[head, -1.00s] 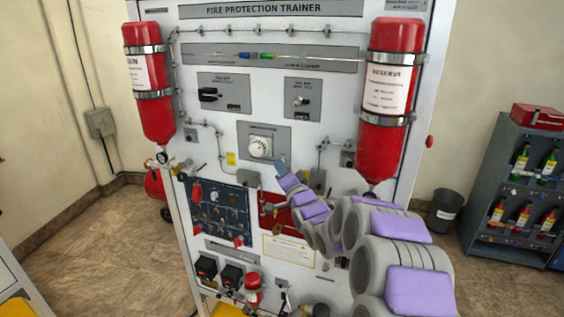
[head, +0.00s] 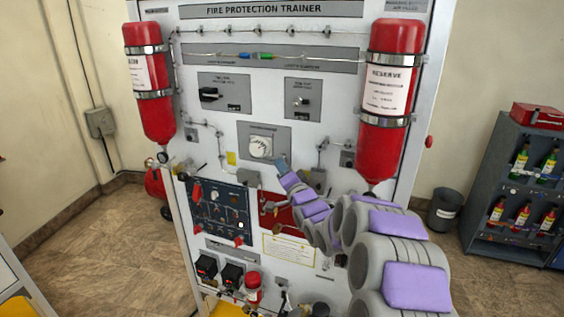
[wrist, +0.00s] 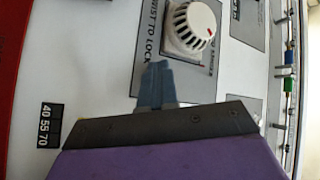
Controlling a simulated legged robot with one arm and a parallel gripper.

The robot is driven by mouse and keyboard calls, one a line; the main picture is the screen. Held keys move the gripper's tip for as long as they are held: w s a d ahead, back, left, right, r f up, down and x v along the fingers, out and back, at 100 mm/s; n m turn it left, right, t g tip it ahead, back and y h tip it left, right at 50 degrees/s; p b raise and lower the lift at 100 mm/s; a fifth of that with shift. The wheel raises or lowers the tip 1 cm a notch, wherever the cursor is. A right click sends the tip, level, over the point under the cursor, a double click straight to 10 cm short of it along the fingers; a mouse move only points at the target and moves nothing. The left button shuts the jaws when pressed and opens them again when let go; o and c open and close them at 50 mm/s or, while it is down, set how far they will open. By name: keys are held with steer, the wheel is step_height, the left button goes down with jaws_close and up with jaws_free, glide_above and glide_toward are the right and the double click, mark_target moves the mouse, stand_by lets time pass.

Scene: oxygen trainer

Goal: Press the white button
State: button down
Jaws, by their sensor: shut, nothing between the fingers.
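A round white button (head: 260,147), shaped like a ribbed knob, sits on a grey plate at the middle of the trainer panel. In the wrist view the white button (wrist: 190,26) has a ribbed rim and a small red mark. My gripper (head: 281,167) is just below and right of it in the head view. In the wrist view my blue-grey gripper tip (wrist: 156,84) is shut and empty, over the edge of the plate. It shows apart from the button there; the depth between them is hard to tell.
A dark switch panel (head: 217,209) and a red plate (head: 306,218) lie below the button. Small pipes and fittings stand out from the panel near my gripper.

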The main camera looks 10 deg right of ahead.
steer(key=shift+s, duration=0.1)
steer(key=shift+s+a, duration=0.35)
steer(key=shift+s, duration=0.25)
steer(key=s, duration=0.1)
steer(key=s+a, duration=0.1)
steer(key=s, duration=0.1)
steer(key=s+a+b, duration=0.1)
steer(key=shift+s+a, duration=0.15)
steer(key=shift+a, duration=0.1)
stand_by(0.7)
